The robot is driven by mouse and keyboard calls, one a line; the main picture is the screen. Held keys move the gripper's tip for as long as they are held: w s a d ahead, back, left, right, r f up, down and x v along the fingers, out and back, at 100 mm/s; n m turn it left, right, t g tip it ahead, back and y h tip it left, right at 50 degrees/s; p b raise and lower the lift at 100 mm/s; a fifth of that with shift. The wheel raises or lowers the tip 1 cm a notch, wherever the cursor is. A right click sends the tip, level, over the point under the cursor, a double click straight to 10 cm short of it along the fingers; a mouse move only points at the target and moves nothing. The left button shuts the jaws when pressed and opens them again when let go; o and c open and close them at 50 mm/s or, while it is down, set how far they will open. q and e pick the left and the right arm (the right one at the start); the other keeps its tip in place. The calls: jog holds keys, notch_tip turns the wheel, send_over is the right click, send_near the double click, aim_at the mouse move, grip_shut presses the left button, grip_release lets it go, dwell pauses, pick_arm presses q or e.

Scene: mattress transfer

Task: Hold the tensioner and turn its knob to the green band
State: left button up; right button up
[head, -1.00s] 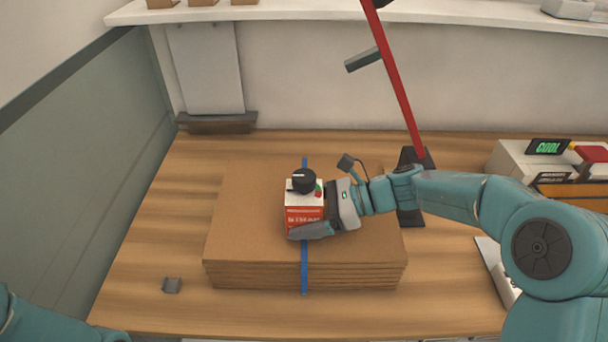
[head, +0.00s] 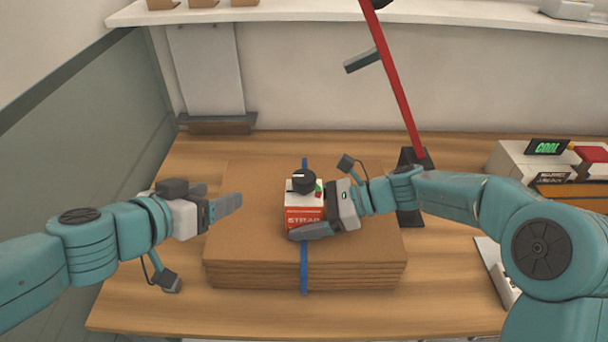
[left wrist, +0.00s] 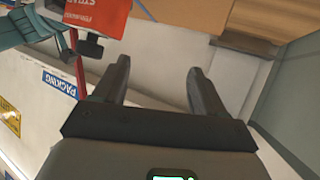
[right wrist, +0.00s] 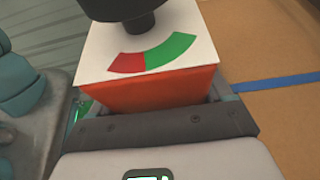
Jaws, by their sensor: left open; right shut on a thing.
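The tensioner (head: 304,217) is a red box with a white top and a black knob (head: 304,181), on a stack of brown cardboard sheets. My right gripper (head: 318,215) is shut on the box from the right. In the right wrist view the white top carries a green band (right wrist: 170,50) beside a red band (right wrist: 128,63); the knob (right wrist: 125,10) is cut off at the top edge and I cannot tell where it points. My left gripper (head: 217,198) is open and empty, left of the tensioner and apart from it. The red box also shows in the left wrist view (left wrist: 95,15).
A blue strap (head: 304,268) crosses the cardboard stack (head: 245,245) under the tensioner. A red slanted bar (head: 397,85) on a black base stands behind my right arm. A machine with a green "COOL" display (head: 547,147) is at the right. The wooden table is bare at front left.

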aim_at(301, 178)
pick_arm(q)
jog(key=s+d+r+m+g+h, duration=0.1)
jog(key=s+d+r+m+h, duration=0.1)
jog(key=d+r+m+h, duration=0.45)
jog(key=w+d+f+y, duration=0.1)
jog(key=w+d+f, duration=0.1)
jog(key=d, duration=0.1)
jog(key=w+d+f+n+y, duration=0.1)
jog(key=w+d+f, duration=0.1)
jog(key=d, duration=0.1)
jog(key=w+d+f+y, duration=0.1)
jog(key=w+d+f, duration=0.1)
jog(key=w+d, duration=0.1)
jog(key=shift+f+n, duration=0.25)
jog(key=shift+s, duration=0.1)
jog(key=c, duration=1)
